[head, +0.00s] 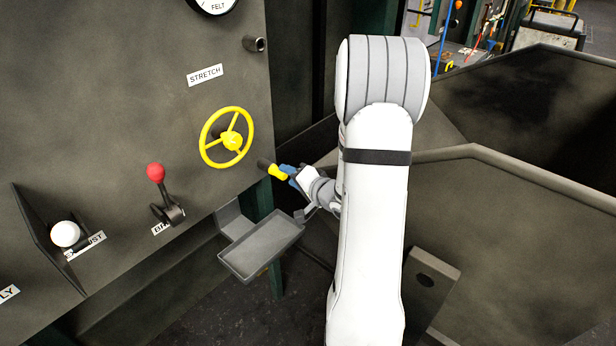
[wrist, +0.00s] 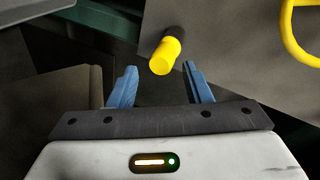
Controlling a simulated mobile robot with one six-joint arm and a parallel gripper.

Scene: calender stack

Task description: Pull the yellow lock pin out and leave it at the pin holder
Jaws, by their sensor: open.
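The yellow lock pin (head: 278,172) sticks out of a dark round socket (head: 263,164) at the lower right edge of the panel. My gripper (head: 289,171) is right at the pin's outer end. In the wrist view the yellow pin (wrist: 165,55) points toward me, its end about level with the tips of my open blue fingers (wrist: 161,70). Gaps show on both sides and nothing is held. No thing is labelled as the pin holder; a short dark tube (head: 255,45) juts from the panel above, and a shallow grey tray (head: 262,247) sits below.
A yellow handwheel (head: 227,137) is on the panel left of the pin, also in the wrist view (wrist: 290,45). A red-knobbed lever (head: 156,173) and a white knob (head: 65,233) stand further left. Large dark sloped bodies (head: 510,180) fill the right side.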

